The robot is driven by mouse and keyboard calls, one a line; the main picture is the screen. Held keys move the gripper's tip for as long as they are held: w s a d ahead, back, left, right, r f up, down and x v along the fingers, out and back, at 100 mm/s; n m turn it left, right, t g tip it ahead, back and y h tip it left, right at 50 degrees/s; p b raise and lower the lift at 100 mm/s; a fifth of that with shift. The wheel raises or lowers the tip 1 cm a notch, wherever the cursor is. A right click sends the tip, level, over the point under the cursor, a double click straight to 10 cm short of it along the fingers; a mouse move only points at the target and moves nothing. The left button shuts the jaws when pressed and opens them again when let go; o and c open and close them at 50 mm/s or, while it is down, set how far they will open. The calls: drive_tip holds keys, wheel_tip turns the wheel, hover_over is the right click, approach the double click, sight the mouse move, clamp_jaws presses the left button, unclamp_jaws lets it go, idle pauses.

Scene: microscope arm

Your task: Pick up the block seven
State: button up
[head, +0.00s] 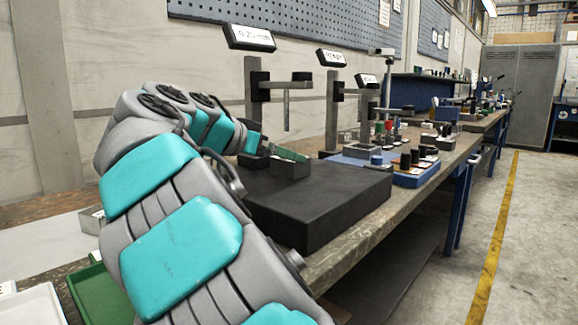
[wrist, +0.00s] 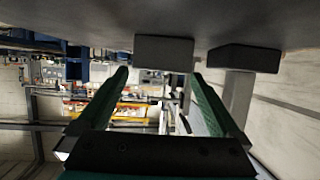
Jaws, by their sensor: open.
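I can read no number on either, so I cannot tell which is block seven. One block (head: 290,168) is at the plate's middle back in the head view. My gripper (wrist: 160,74) is open, with green fingers, and nothing is held. In the head view it is partly hidden behind the blocks.
Measuring stands with posts (head: 332,108) rise behind the plate. A blue tray (head: 418,176) with small dark parts lies to the right on the bench. A green bin (head: 98,296) is at lower left. The plate's front and right are bare.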

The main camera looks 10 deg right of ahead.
drive_tip(key=x, duration=0.4)
clamp_jaws()
idle(0.8)
